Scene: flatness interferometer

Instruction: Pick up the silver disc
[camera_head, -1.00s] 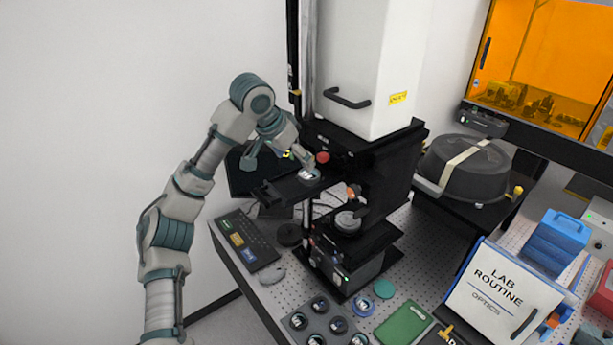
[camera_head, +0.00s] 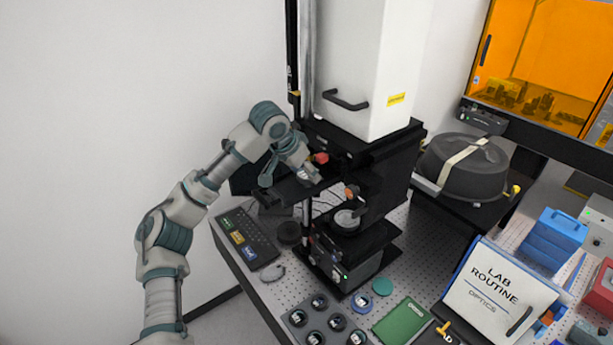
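A small silver disc (camera_head: 304,176) lies on the black platform (camera_head: 283,194) that juts from the front of the interferometer. It is mostly hidden by my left gripper (camera_head: 291,179). My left gripper is over the platform with its fingers apart, one to the left near the platform's edge and one to the right at the disc. I cannot tell whether a finger touches the disc. My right gripper is not in view.
The white column (camera_head: 365,70) and a red knob (camera_head: 321,157) stand close behind my gripper. Below are a lower stage with a round piece (camera_head: 347,219), a keypad (camera_head: 247,240) and a tray of several dark-rimmed discs (camera_head: 299,318). A green pad (camera_head: 400,321) lies right of it.

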